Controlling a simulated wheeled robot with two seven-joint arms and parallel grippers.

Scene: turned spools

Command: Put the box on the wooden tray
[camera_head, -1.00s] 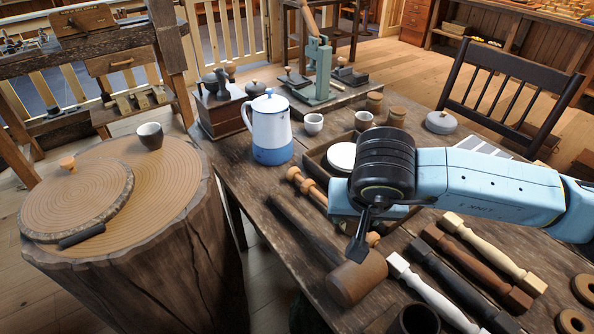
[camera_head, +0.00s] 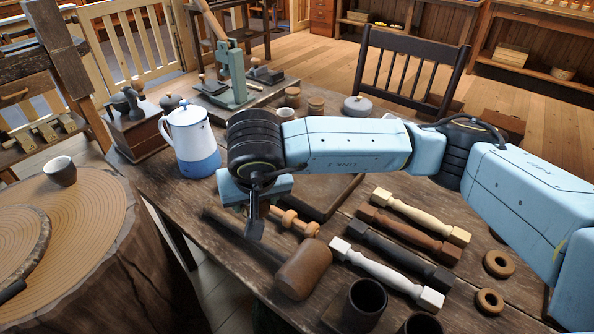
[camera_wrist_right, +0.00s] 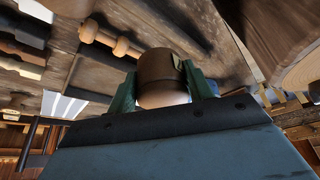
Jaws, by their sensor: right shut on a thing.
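My right gripper (camera_head: 256,222) hangs over the table. In the right wrist view the gripper (camera_wrist_right: 160,82) is shut on a brown, round wooden box (camera_wrist_right: 163,72), with a paler area at its near end. In the head view I cannot make out the held box behind the wrist and fingers. A dark, shallow rectangular wooden tray (camera_head: 331,202) lies on the table, largely covered by my right forearm. A round bark-edged wooden slab (camera_head: 22,235) on the stump is cut off at the left edge; I cannot tell which is the named tray. My left gripper is out of view.
A white and blue jug (camera_head: 192,145) stands close left of my right wrist. A mallet (camera_head: 302,268), a spool (camera_head: 290,220) and several turned spindles (camera_head: 385,275) lie in front. A cup (camera_head: 60,171) stands on the stump (camera_head: 95,225), whose right side is bare.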

